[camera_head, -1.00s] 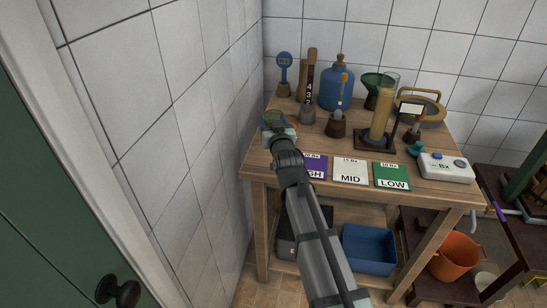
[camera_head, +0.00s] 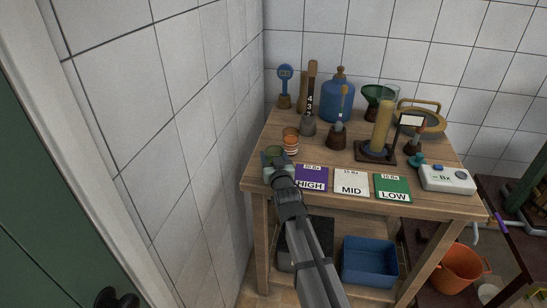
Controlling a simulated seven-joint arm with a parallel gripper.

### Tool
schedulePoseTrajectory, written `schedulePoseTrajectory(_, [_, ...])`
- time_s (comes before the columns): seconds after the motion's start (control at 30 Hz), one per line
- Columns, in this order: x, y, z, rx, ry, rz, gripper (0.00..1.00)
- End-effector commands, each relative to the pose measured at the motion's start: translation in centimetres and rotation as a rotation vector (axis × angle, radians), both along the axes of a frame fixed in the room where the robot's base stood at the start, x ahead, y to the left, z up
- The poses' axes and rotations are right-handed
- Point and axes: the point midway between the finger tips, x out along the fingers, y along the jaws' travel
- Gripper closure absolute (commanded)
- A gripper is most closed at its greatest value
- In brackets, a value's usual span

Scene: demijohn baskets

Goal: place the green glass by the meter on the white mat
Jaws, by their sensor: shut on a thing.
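My gripper (camera_head: 274,163) is over the front left corner of the wooden table, shut on a small green glass (camera_head: 272,152). The gripper partly covers the glass, and I cannot tell whether it touches the tabletop. The white mat (camera_head: 350,188), marked MID, lies flat and bare at the front of the table, right of my gripper. The white meter (camera_head: 447,180), marked Bx, is at the table's right front, well to the right of my gripper. A small teal item (camera_head: 415,160) stands beside it.
Orange banded glass (camera_head: 290,142) stands just behind my gripper. A purple HIGH mat (camera_head: 312,175) lies between my gripper and the white mat; a green LOW mat (camera_head: 392,188) is beyond. An amber cylinder (camera_head: 382,130) and a blue bottle (camera_head: 338,100) stand farther back.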

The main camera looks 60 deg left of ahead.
Motion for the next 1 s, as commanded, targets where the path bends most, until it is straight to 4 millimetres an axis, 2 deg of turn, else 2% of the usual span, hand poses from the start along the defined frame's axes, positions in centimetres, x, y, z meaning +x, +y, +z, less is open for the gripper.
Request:
schedulePoseTrajectory(0.4, [0.00,0.01,-0.32,0.001,0.000,0.000,0.81])
schedulePoseTrajectory(0.43, [0.00,0.01,-0.34,0.001,0.000,0.000,0.35])
schedulePoseTrajectory(0.7, [0.00,0.00,-0.32,0.001,0.000,0.000,0.11])
schedulePoseTrajectory(1.0, [-0.07,-0.18,-0.32,0.001,0.000,0.000,0.11])
